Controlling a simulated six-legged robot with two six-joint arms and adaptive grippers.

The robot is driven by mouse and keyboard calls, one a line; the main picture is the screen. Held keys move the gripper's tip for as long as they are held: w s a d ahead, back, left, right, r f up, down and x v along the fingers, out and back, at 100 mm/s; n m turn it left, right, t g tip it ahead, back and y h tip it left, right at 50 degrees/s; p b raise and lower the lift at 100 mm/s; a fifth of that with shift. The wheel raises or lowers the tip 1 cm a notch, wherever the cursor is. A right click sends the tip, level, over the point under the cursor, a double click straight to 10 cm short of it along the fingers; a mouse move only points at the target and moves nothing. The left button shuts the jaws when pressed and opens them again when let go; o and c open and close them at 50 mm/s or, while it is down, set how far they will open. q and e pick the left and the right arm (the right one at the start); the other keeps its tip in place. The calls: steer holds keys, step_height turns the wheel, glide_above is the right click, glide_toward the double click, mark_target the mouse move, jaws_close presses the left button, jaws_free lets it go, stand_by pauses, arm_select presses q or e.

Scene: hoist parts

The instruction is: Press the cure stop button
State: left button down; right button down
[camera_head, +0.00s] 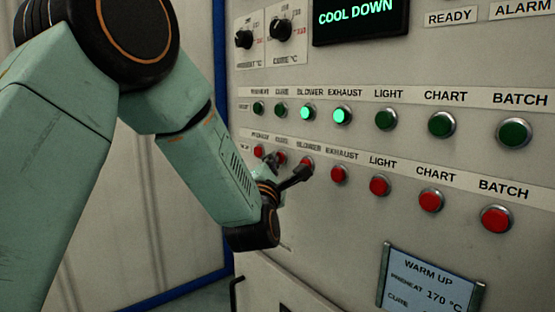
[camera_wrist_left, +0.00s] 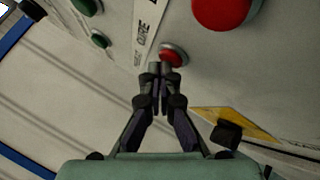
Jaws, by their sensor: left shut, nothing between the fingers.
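The red cure stop button (camera_head: 281,158) is in the lower row of the panel, under the CURE label, partly hidden behind my gripper. In the left wrist view the red button (camera_wrist_left: 174,52) by the CURE label is just beyond my fingertips. My left gripper (camera_head: 272,160) is shut and empty, and points at the panel by this button. In the wrist view its closed fingertips (camera_wrist_left: 160,69) overlap the button's lower left edge. I cannot tell whether they touch it. My right gripper is not in view.
The red blower stop button (camera_head: 306,163) is close beside my gripper. The blower and exhaust green buttons (camera_head: 307,113) are lit, and the cure green button (camera_head: 281,111) is dark. The display (camera_head: 355,16) reads COOL DOWN. A WARM UP card (camera_head: 428,280) hangs at lower right.

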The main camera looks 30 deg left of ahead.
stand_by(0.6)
arm_select(q)
steer(key=shift+s+a, duration=0.3)
steer(key=shift+s, duration=0.45)
steer(key=shift+s+a+b, duration=0.1)
steer(key=shift+s+a, duration=0.2)
steer(key=shift+s, duration=0.45)
steer(key=shift+s+a+b, duration=0.15)
steer(key=shift+s+a, duration=0.2)
steer(key=shift+s, duration=0.45)
steer(key=shift+s+a+b, duration=0.1)
steer(key=shift+s+a, duration=0.2)
steer(key=shift+s, duration=0.45)
